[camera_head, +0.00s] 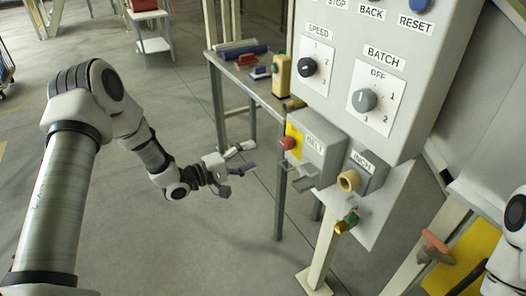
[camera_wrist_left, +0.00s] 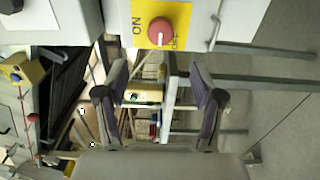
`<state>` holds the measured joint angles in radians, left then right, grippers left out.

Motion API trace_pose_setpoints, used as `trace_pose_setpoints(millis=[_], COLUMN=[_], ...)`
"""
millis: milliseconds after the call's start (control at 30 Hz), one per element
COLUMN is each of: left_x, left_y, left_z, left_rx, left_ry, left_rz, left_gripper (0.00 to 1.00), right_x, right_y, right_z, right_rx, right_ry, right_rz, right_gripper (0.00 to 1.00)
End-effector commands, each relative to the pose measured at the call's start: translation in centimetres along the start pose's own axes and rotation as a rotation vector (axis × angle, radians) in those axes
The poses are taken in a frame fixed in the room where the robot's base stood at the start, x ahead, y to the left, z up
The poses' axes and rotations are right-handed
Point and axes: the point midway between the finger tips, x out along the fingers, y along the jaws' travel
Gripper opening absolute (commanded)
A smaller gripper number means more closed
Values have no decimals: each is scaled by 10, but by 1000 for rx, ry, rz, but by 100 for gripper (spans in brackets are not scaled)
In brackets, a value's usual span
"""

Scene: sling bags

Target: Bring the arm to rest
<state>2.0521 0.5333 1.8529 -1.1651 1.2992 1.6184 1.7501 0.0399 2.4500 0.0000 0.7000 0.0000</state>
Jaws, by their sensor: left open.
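My left arm comes in from the left in the head view. My left gripper (camera_head: 243,157) is open and empty, held in the air left of the control panel. In the left wrist view the open fingers (camera_wrist_left: 160,80) show apart, with nothing between them close by. The button also shows at the top of the left wrist view (camera_wrist_left: 161,31). My right gripper does not show; only a white part of my right arm shows at the right edge.
The grey panel (camera_head: 350,30) carries the SPEED knob (camera_head: 307,67) and BATCH knob (camera_head: 364,100). An INCH box with a yellow ring (camera_head: 349,181) sits below. A bench (camera_head: 262,92) with several small items stands behind. The floor (camera_head: 220,255) below the left gripper is clear.

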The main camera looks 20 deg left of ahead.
Motion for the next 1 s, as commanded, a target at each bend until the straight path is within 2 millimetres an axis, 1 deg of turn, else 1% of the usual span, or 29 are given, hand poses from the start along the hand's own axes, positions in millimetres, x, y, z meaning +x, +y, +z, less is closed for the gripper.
trace_pose_setpoints(millis=[467,533,567,667,700,733,767,800,867,900,967,1000], left_x=[-2,-1,1,6,4,0,-9,-24,-58,-84,-130,-164], left_y=[-1,-6,-11,-40,-60,-78,-98,-123,-158,-176,-197,-205], left_z=[0,6,14,59,83,101,118,140,170,187,211,223], left_rx=[-1,-9,-12,-70,-115,-131,-127,-94,-10,60,180,265], left_ry=[0,-11,-26,-85,-80,-69,-54,-37,-36,-52,-110,-170], left_rz=[-3,-22,-39,-134,-210,-281,-364,-484,-677,-807,-1006,-1136], left_gripper=[68,68,68,68,68,68,68,68,68,68,68,68], right_x=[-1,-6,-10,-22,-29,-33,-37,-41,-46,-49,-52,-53], right_y=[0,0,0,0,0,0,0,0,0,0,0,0], right_z=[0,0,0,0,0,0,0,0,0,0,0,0], right_rx=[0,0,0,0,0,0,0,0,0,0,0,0], right_ry=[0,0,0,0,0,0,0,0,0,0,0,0], right_rz=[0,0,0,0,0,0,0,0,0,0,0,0], right_gripper=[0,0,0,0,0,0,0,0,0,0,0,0])
